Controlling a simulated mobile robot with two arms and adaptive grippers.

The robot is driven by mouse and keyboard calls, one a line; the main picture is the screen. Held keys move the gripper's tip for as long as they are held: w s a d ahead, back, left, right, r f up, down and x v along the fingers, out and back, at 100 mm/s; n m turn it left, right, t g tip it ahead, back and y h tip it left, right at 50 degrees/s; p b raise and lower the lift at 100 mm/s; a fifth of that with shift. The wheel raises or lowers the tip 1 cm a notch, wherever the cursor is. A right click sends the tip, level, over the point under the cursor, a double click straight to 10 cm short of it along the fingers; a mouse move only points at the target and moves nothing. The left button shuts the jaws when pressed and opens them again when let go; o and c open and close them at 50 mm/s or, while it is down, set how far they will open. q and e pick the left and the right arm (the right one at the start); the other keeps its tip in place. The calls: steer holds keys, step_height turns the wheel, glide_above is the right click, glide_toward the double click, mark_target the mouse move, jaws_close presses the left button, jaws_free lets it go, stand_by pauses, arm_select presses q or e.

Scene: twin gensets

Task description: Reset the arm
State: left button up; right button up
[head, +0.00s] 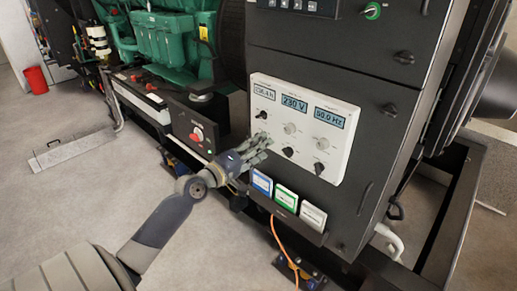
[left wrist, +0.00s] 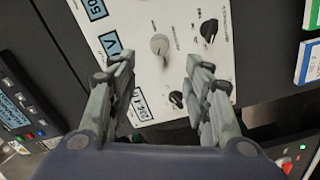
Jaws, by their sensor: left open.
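My left arm (head: 165,215) reaches in from the lower left of the head view. Its gripper (head: 262,145) is at the lower left edge of the white control panel (head: 333,150). In the left wrist view the two fingers stand apart, and the gripper (left wrist: 160,75) is open and empty. Beyond the fingers is the white panel (left wrist: 185,15) with a grey knob (left wrist: 159,45) and a black knob (left wrist: 209,30). Another black knob (left wrist: 177,98) shows between the fingers. Whether a finger touches the panel I cannot tell. My right gripper is in neither view.
Blue (head: 262,182), green (head: 286,198) and white boxes (head: 313,216) sit on a ledge below the panel. A red knob (head: 197,134) is on a dark box to the left. An orange cable (head: 283,250) hangs below. Grey floor (head: 80,205) is open at left.

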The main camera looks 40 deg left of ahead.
arm_select(q)
steer(key=shift+f, duration=0.1)
stand_by(0.5)
step_height(320, 180, down, 22)
steer(key=s+a+m+g+y, duration=0.1)
steer(key=s+g+y, duration=0.1)
steer(key=s+g, duration=0.15)
steer(key=s+d+f+m+g, duration=0.15)
steer(key=s+f, duration=0.25)
steer(key=f, duration=0.4)
steer(key=s+d+f+m+g+b, duration=0.1)
steer(key=s+d+f+g, duration=0.15)
steer(key=f, duration=0.45)
steer(key=s+d+f+m+g, duration=0.15)
steer(key=s+f, duration=0.25)
steer(key=f, duration=0.4)
steer(key=s+d+f+m+g, duration=0.2)
steer(key=s+d+f, duration=0.3)
steer(key=s, duration=0.6)
steer(key=s+d+f+m+g, duration=0.3)
steer(key=s+d+f+m, duration=0.2)
steer(key=s+f, duration=0.4)
steer(key=s+d+f+m+g, duration=0.2)
steer(key=s+d+f, duration=0.3)
steer(key=s, duration=1)
step_height(320, 180, down, 2)
steer(key=shift+d+f+m+g+h+b, duration=0.1)
steer(key=shift+d+m+g+h+b, duration=0.3)
steer(key=shift+m, duration=0.4)
steer(key=shift+a, duration=0.15)
